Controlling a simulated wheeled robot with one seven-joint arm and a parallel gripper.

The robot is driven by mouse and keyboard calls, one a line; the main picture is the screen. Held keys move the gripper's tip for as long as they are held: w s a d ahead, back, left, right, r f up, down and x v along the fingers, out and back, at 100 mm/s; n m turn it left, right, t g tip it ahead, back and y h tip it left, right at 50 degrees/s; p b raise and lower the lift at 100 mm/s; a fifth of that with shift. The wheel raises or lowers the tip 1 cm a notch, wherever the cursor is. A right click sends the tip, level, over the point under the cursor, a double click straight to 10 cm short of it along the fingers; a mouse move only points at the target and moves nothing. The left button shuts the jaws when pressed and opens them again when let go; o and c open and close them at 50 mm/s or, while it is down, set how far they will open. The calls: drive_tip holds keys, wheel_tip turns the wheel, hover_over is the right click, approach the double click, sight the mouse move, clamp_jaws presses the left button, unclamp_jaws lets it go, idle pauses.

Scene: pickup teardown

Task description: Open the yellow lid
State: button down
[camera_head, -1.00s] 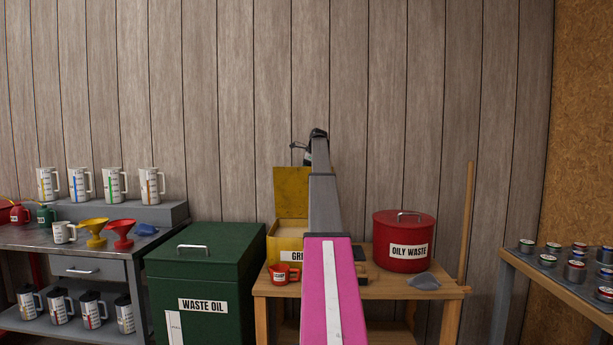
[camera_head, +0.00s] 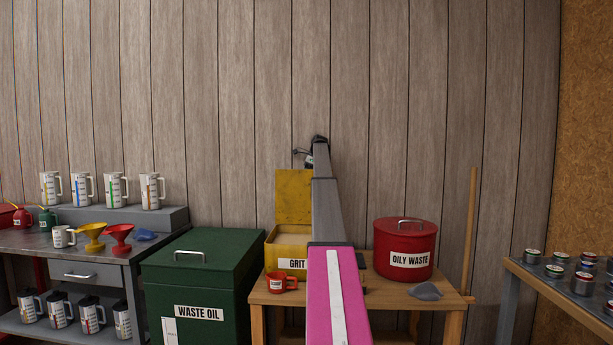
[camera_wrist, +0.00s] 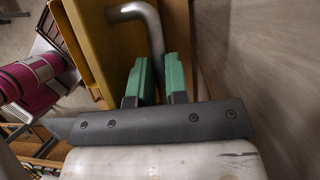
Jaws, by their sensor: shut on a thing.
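The yellow lid (camera_head: 293,196) stands upright at the back of the yellow grit box (camera_head: 288,238), in the head view. The box is open and pale grit shows inside. My arm hides the right part of the lid and box. In the wrist view, my gripper (camera_wrist: 156,74) has its green fingers on either side of a bent grey metal handle (camera_wrist: 149,25), shut on it. The yellow lid's panel (camera_wrist: 88,45) is just left of the handle. In the head view my gripper is small, above the lid's top edge, and its fingers are hard to make out.
A green waste oil bin (camera_head: 204,285) is on the left. The plank wall (camera_head: 400,110) is close behind the lid.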

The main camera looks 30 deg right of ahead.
drive_tip(key=shift+w+d+f, duration=0.1)
drive_tip(key=shift+d+f, duration=0.05)
drive_tip(key=shift+f, duration=0.4)
drive_tip(key=c, duration=1.1)
unclamp_jaws()
drive_tip(key=shift+d+r, duration=0.25)
drive_tip(key=shift+r, duration=0.15)
drive_tip(key=v, duration=1)
drive_tip(key=shift+a+r, duration=0.25)
drive_tip(key=shift+r, duration=0.25)
